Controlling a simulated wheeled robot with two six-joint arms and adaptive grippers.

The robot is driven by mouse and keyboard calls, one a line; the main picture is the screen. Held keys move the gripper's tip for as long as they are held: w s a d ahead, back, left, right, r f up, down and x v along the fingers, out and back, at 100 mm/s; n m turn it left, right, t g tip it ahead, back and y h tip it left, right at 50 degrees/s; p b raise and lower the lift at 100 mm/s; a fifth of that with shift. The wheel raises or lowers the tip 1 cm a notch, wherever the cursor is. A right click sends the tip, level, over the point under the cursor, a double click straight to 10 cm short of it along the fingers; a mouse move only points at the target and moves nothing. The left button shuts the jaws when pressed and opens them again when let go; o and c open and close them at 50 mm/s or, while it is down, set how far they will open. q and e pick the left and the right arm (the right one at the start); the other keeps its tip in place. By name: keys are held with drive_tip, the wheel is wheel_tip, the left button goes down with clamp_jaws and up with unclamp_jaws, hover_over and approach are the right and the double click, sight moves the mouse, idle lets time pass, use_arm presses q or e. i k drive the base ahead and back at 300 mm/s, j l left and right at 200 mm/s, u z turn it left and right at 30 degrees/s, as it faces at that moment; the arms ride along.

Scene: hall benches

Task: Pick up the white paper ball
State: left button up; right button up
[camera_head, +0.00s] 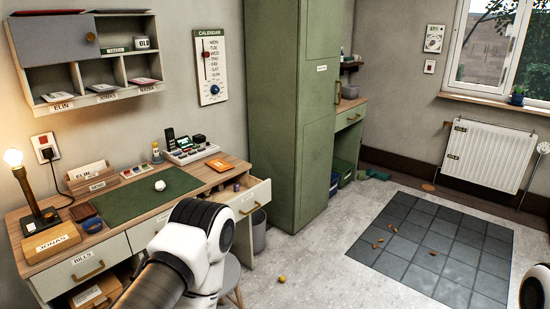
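The white paper ball (160,185) is a small crumpled lump on the green desk mat (130,202), near the mat's upper middle. The mat lies on a wooden desk against the wall. My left arm reaches in from the bottom, with white and black links in front of the desk's lower right. Its gripper cannot be made out. Only a sliver of my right arm shows at the right edge, and its gripper is not visible. Nothing is seen touching the ball.
A keypad-like device (190,150) stands behind the mat. An open drawer (247,197) juts out at right. A stool and bin (259,232) stand below. Open floor lies to the right.

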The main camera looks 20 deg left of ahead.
sight(160, 186)
drive_tip(key=i+u, duration=0.15)
drive_tip(key=i, duration=0.25)
drive_tip(key=i+l+u, duration=0.15)
drive_tip(key=i, duration=0.3)
drive_tip(key=i+l+u, duration=0.15)
drive_tip(key=i, duration=0.25)
drive_tip(key=i+l+u, duration=0.15)
drive_tip(key=i, duration=0.25)
